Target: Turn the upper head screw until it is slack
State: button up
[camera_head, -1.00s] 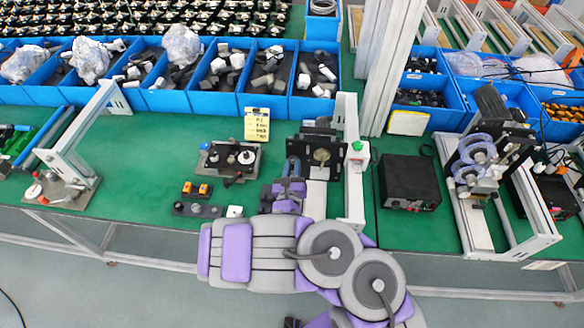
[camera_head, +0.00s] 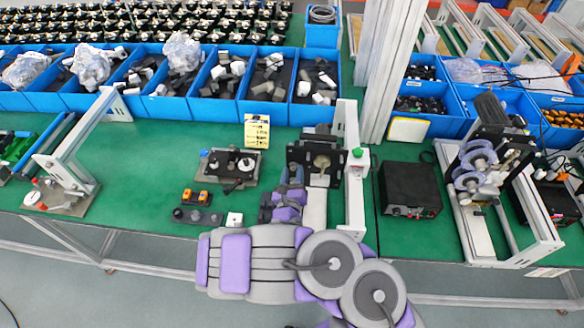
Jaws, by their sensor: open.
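A black fixture head (camera_head: 332,150) with a brass-coloured round part in its middle stands at the back end of a pale base plate (camera_head: 314,212). The upper head screw is too small to make out on it. My gripper (camera_head: 294,170) is at the left side of the fixture head, low and close to it. The jaws are small and dark against the black head. They are open, and no object shows between them. Whether they touch the head or a screw, I cannot tell. My wrist hides the area just left of the base plate.
A white upright frame (camera_head: 352,180) stands close right of the fixture. A black box (camera_head: 408,188) sits further right. A small black fixture (camera_head: 228,166) and a button panel (camera_head: 196,215) are to the left. Blue bins (camera_head: 216,108) line the back. Green bench (camera_head: 140,160) is clear further left.

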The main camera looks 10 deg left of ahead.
jog(key=m+p, duration=0.2)
jog(key=p, duration=0.1)
jog(key=shift+r, duration=0.25)
jog(key=m+p, duration=0.3)
jog(key=m, duration=0.1)
jog(key=m+p, duration=0.2)
jog(key=m, duration=0.1)
jog(key=shift+a+f, duration=0.1)
jog(key=shift+f, duration=0.05)
grip_shut()
jog(key=shift+f+b, duration=0.1)
jog(key=shift+b, duration=0.25)
